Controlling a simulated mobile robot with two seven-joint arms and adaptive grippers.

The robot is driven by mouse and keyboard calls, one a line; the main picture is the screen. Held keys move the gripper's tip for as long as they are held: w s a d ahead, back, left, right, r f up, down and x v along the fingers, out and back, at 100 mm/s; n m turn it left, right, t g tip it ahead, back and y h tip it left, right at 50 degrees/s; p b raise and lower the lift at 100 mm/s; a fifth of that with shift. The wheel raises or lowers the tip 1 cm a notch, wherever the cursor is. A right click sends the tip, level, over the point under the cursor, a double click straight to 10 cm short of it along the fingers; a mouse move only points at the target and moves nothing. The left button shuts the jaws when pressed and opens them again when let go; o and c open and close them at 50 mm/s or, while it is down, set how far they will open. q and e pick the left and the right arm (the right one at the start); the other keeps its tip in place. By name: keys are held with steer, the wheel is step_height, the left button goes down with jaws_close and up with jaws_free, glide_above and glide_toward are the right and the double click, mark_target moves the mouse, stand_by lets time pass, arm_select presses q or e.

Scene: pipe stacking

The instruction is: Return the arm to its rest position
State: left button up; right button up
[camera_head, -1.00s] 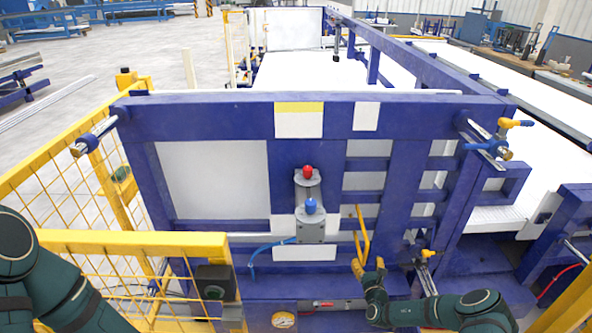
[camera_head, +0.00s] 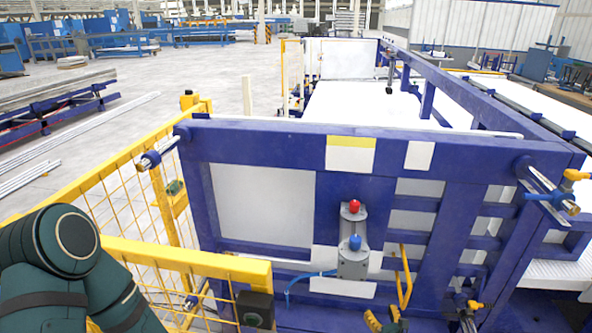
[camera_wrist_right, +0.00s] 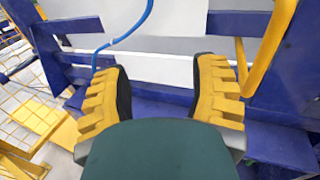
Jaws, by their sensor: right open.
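My right gripper (camera_head: 385,322) shows only in part at the bottom edge of the head view, in front of the blue machine frame. In the right wrist view its two yellow ridged fingers stand wide apart, with nothing between the fingertips (camera_wrist_right: 160,82). A curved yellow handle (camera_head: 405,278) on the frame is just above the gripper in the head view. In the wrist view the handle (camera_wrist_right: 270,50) passes to the right of the fingers, and I cannot tell whether they touch. My dark green left arm (camera_head: 70,270) comes in at the lower left; its gripper is not in view.
The large blue machine frame (camera_head: 270,143) fills the middle, with a grey cylinder (camera_head: 353,262) with red and blue caps. A yellow mesh fence (camera_head: 185,260) stands close to my left arm. A blue hose (camera_wrist_right: 125,30) hangs near the right gripper. Open floor lies beyond at left.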

steer(key=s+a+n+g+y+b, duration=0.1)
steer(key=s+a+n+g+y, duration=0.25)
steer(key=a, duration=0.35)
steer(key=s+a+n+g+y+b, duration=0.1)
steer(key=s+a+n+g+y, duration=0.3)
steer(key=a, duration=0.3)
steer(key=s+a+n+g+y+b, duration=0.1)
steer(key=s+a+n+g+y, duration=0.15)
steer(key=a+n, duration=0.35)
steer(key=s+a+n+g+h+b, duration=0.1)
steer(key=s+n+g+h+b, duration=0.4)
steer(key=s+n, duration=1.1)
steer(key=n+h, duration=0.3)
steer(key=shift+a, duration=0.15)
